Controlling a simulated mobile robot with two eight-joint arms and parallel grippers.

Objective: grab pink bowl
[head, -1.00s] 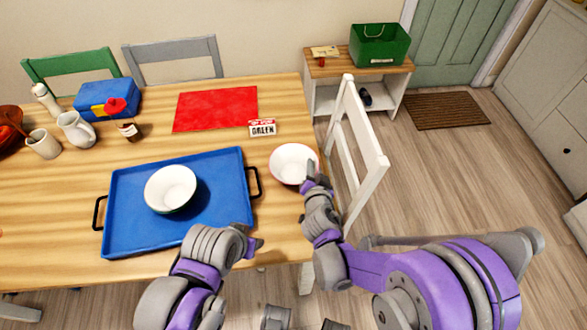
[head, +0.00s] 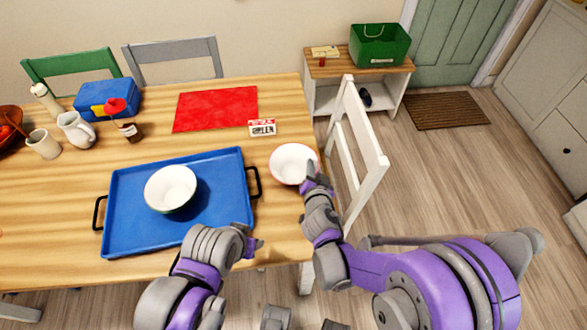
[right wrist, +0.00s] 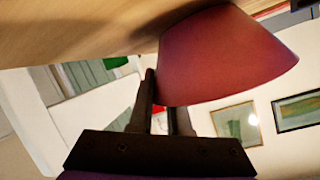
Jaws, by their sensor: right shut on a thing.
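The pink bowl (head: 292,163) is at the right edge of the wooden table; in the head view its white inside shows with a thin pink rim. In the right wrist view its pink outer wall (right wrist: 222,58) fills the upper middle. My right gripper (head: 314,176) is at the bowl's near right rim and is shut on it; the wrist view shows the fingers (right wrist: 160,98) at the bowl's edge. My left gripper (head: 254,245) is near the tray's front right corner, away from the bowl; its finger opening is not clear.
A blue tray (head: 127,220) with another white-inside bowl (head: 171,188) lies left of the pink bowl. A small sign (head: 262,128) and red mat (head: 215,108) are behind. A white chair (head: 362,150) stands close at the table's right side.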

